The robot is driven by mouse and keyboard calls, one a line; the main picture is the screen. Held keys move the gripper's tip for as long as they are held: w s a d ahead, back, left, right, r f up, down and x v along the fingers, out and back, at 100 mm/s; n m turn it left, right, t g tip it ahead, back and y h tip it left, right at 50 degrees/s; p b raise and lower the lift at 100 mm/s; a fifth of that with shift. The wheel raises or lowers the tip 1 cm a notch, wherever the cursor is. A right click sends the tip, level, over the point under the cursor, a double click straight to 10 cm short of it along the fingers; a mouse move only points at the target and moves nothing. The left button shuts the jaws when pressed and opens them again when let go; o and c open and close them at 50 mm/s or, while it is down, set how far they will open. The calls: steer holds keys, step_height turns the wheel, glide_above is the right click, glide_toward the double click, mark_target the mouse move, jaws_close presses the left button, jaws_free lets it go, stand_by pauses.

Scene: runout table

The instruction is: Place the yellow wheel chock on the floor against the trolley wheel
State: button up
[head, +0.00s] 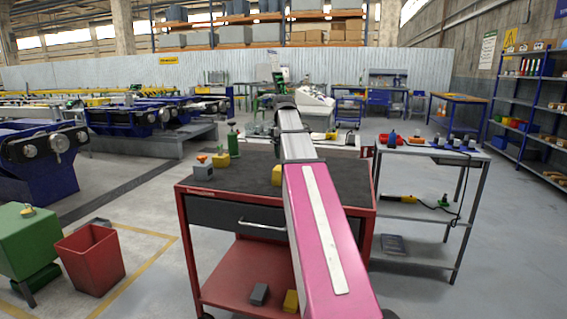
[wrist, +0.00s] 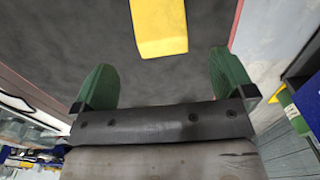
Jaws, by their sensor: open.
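A yellow block (wrist: 160,27), which looks like the wheel chock, lies on a dark grey surface in the wrist view. My gripper (wrist: 165,78) is open, with its two green fingers apart. The block is beyond the fingertips, not between them, and is cut off by the top edge. A dark trolley wheel (head: 207,316) barely shows at the bottom edge.
A red bin (head: 90,260) stands left; a grey workbench (head: 432,153) stands right. Floor between bin and trolley is clear.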

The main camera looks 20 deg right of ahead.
step_height(320, 180, down, 6)
steer(key=shift+s+d+r, duration=0.1)
steer(key=shift+a+f, duration=0.2)
steer(key=shift+f, duration=2.5)
steer(key=c, duration=1.1)
steer(key=shift+r, duration=0.15)
